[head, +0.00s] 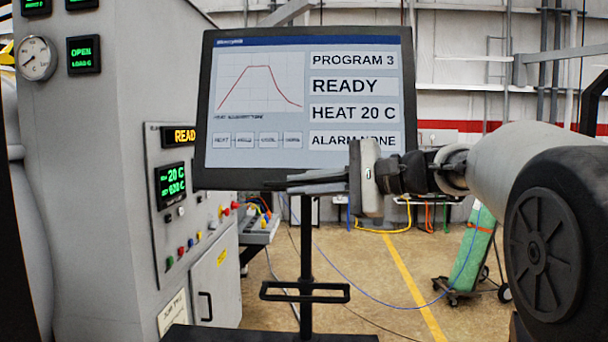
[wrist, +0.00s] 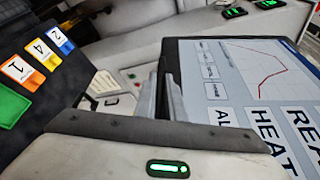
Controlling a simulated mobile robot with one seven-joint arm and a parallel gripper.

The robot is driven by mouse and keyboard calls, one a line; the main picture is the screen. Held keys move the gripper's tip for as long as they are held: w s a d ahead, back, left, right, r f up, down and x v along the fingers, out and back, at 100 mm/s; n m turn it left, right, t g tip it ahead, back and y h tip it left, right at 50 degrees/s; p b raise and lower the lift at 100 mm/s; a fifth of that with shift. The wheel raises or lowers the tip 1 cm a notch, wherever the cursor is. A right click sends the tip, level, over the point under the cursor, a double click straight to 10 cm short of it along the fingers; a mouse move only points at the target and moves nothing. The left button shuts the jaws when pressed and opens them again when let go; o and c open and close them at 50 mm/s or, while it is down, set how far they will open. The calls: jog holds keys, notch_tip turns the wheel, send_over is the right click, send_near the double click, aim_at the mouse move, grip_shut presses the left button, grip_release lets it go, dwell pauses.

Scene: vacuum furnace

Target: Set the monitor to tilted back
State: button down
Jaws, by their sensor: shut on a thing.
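The monitor (head: 303,100) is a dark-framed screen on a black post (head: 306,235), facing me. It shows a red curve, PROGRAM 3, READY, HEAT 20 C and ALARM NONE. It looks nearly upright; its exact tilt is hard to judge. My gripper (head: 290,183) reaches in from the right at the monitor's lower edge, its fingers shut on that edge. In the wrist view, the fingers (wrist: 164,100) stand close together against the monitor's frame, and the screen (wrist: 255,85) fills the right side. The exact contact at the fingertips is partly hidden.
A grey furnace cabinet (head: 95,120) with displays and buttons stands close on the left. A black bar handle (head: 305,292) crosses the post below the monitor. A green cylinder on a cart (head: 473,250) is at the back right. Numbered coloured tags (wrist: 40,62) show in the wrist view.

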jog(key=shift+s+r, duration=0.6)
jog(key=shift+r, duration=0.2)
jog(key=c, duration=1.8)
grip_release()
jog(key=shift+c, duration=0.2)
jog(key=shift+f, duration=0.1)
jog(key=v, duration=1.7)
jog(key=shift+d+b, duration=0.2)
jog(key=shift+b, duration=0.25)
